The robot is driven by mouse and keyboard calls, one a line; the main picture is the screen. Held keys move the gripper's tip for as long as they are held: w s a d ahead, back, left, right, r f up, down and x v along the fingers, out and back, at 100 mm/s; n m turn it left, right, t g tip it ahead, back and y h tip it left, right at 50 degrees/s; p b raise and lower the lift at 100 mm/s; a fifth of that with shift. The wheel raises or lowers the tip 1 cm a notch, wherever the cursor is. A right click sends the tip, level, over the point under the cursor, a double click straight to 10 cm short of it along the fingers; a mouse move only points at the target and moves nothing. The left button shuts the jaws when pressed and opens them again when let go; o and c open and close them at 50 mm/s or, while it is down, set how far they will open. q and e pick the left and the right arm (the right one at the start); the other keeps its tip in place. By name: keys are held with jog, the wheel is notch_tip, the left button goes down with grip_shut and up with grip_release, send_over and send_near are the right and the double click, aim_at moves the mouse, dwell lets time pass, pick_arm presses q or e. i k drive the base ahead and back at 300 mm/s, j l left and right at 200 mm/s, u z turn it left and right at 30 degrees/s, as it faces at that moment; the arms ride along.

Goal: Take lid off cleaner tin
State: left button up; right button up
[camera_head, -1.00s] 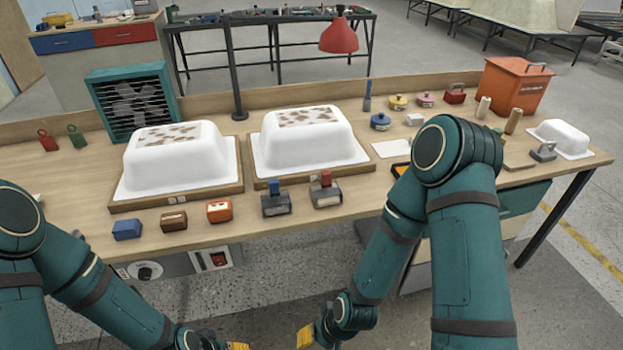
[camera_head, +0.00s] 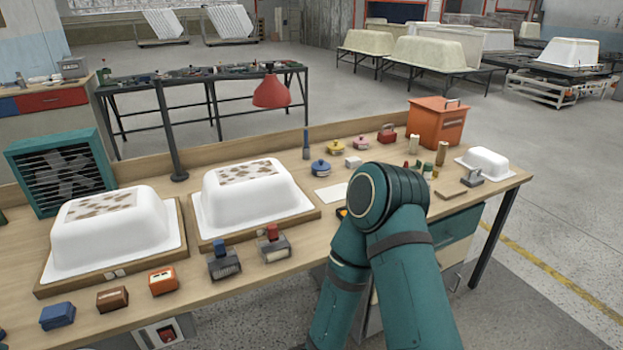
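Three small round tins with knobbed lids stand towards the back of the bench: a blue tin (camera_head: 320,168), a yellow tin (camera_head: 337,147) and a pink tin (camera_head: 366,142). All three look lidded. I cannot read any label, so I cannot tell which is the cleaner tin. My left arm and gripper are not in view.
Two white tub shells (camera_head: 115,240) (camera_head: 252,200) sit on wooden boards at the left. An orange bin (camera_head: 436,125), small bottles (camera_head: 441,153) and a small white tub (camera_head: 484,163) stand at the right.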

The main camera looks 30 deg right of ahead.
aim_at(321, 165)
jog(key=i+l+u, duration=0.15)
jog(key=l, duration=0.3)
jog(key=l+u, duration=0.1)
jog(key=l, duration=0.35)
jog(key=i+l+u, duration=0.15)
jog(key=l, duration=0.35)
